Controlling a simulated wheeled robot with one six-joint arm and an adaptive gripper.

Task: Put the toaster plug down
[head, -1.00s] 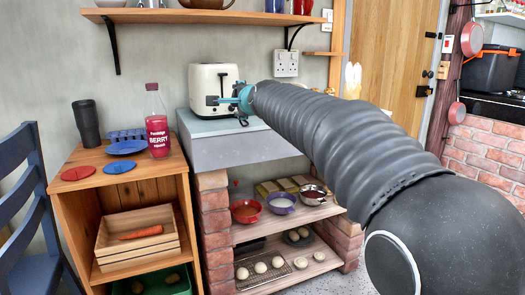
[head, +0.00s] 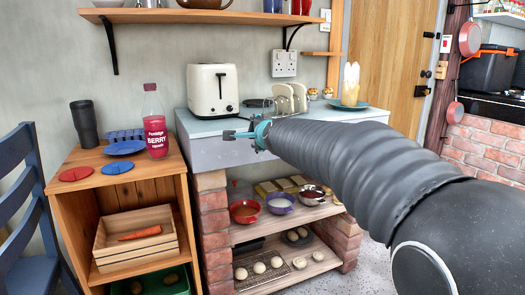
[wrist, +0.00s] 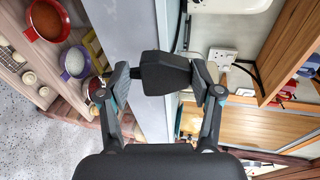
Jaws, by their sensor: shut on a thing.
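The toaster plug (wrist: 163,76) is a black block between the two fingers of my gripper (wrist: 163,90) in the wrist view. My gripper is shut on it, and a dark cord (wrist: 181,32) runs from it towards the toaster. In the head view my gripper (head: 243,134) is in front of the grey slab's front edge, below and right of the toaster. The cream toaster (head: 212,92) stands upright on the grey slab (head: 195,124). The wall socket (head: 284,64) is above the slab; it also shows in the wrist view (wrist: 222,60).
A toast rack (head: 290,98) and a teal plate (head: 348,105) stand on the slab right of the toaster. Bowls sit on the shelf below, including a red bowl (head: 244,211). A wooden cabinet (head: 85,160) with a berry bottle (head: 155,120) stands at left.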

